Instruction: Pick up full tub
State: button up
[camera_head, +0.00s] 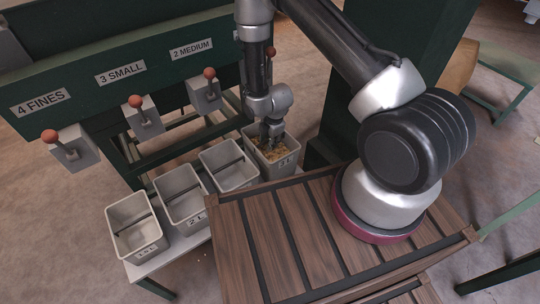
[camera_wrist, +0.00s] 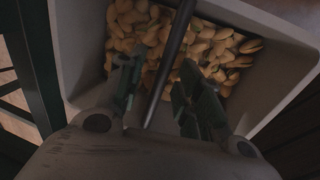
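The full tub (camera_head: 274,170) is a grey, open-topped tub of nuts at the right end of a row of tubs in the head view. In the wrist view its pale rim (camera_wrist: 285,50) surrounds the nuts (camera_wrist: 225,45), and a dark bar (camera_wrist: 168,65) runs across its opening. My gripper (camera_head: 271,140) points down over this tub. In the wrist view my gripper (camera_wrist: 160,92) is open, with one finger on each side of the bar. A gap shows between the bar and each finger. How deep the fingertips reach is hard to tell.
Three other tubs, with crossbars and no nuts visible, stand left: the near one (camera_head: 139,227), the middle one (camera_head: 183,193) and the one beside the full tub (camera_head: 231,166). A slatted wooden deck (camera_head: 290,230) lies close right. The green hopper frame (camera_head: 130,65) with levers stands behind.

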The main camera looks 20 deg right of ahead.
jog(key=shift+f, duration=0.15)
grip_shut()
jog(key=shift+w+r, duration=0.15)
jog(key=shift+r, duration=0.05)
dwell(0.4)
